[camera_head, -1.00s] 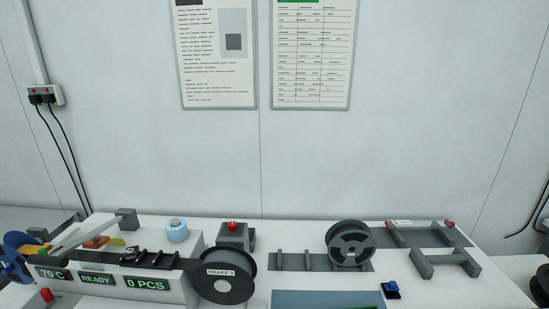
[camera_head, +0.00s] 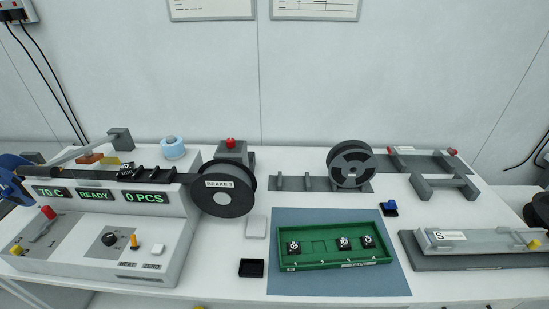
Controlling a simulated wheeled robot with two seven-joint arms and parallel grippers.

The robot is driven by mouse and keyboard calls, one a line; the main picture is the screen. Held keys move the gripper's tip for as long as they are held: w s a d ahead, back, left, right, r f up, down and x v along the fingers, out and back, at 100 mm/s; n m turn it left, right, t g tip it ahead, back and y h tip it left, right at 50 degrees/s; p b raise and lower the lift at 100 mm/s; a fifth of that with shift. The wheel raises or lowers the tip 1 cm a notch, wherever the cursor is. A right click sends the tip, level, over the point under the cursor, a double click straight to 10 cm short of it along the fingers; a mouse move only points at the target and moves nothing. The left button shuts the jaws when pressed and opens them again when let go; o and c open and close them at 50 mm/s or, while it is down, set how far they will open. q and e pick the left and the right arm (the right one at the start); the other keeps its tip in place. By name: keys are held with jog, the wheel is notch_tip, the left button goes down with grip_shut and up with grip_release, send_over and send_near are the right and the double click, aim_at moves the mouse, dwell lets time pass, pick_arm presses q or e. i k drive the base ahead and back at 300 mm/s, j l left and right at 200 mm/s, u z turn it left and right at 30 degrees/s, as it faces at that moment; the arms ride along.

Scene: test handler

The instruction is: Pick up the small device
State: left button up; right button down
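Small black devices with white marks sit in a green tray on the blue-grey mat: a left device (camera_head: 294,247), a middle device (camera_head: 344,243) and a right device (camera_head: 368,241). The green tray (camera_head: 318,264) has an empty stretch between the left and middle devices. Another small black device (camera_head: 127,170) appears on the track of the machine at the left. Neither of my grippers is in view, apart from a possible yellow bit at the bottom edge that I cannot identify.
A small empty black tray (camera_head: 251,268) and a white pad (camera_head: 256,227) lie left of the mat (camera_head: 395,276). The test machine (camera_head: 150,230) with a reel (camera_head: 224,188) fills the left. A second reel (camera_head: 351,165), a blue-black part (camera_head: 389,208) and a grey fixture (camera_head: 475,243) stand right.

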aim_at(129, 167)
jog(key=u, duration=1.25)
jog(key=j+z, duration=0.4)
jog(key=j, duration=0.15)
jog(key=j+z, duration=0.45)
jog(key=j, duration=0.1)
